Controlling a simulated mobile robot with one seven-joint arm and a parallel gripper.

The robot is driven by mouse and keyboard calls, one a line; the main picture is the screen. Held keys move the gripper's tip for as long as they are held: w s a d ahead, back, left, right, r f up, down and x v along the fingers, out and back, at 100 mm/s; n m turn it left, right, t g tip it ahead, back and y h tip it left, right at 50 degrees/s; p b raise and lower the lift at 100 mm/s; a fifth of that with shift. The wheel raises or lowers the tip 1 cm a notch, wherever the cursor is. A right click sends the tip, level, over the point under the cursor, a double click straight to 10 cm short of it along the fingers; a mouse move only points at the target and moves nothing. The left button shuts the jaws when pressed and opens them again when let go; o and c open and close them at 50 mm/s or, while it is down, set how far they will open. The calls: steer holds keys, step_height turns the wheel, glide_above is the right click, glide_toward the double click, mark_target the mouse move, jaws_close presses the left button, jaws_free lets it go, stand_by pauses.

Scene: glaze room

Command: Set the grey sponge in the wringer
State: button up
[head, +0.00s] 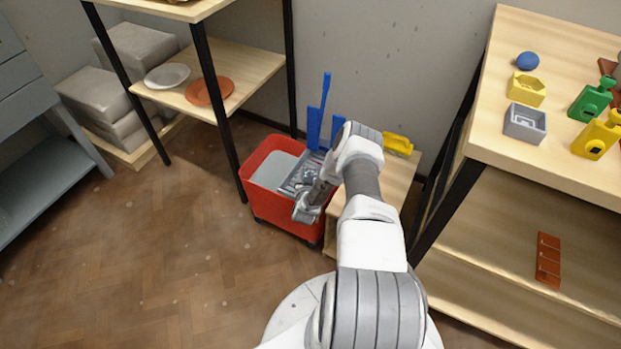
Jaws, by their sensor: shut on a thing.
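A red mop bucket (262,193) stands on the floor between the shelf and the table. A grey wringer (291,186) with blue uprights (319,115) sits at its right side. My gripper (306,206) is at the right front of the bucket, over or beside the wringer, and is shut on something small. I take the held thing to be the grey sponge, but it cannot be clearly told from the grey gripper. My wrist and forearm hide part of the wringer and the bucket's right side. I cannot tell whether the held thing touches the wringer.
A low wooden stand (388,195) with a yellow item (398,144) is right of the bucket. A wooden table (510,60) at right holds a grey box (525,122), yellow and green items, and a blue ball (528,61). Floor (130,270) at left is clear.

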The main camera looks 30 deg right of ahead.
steer(key=shift+r, duration=0.1)
steer(key=shift+f, duration=0.25)
steer(key=o, duration=1.3)
steer(key=shift+o, duration=0.2)
steer(key=shift+r, duration=0.15)
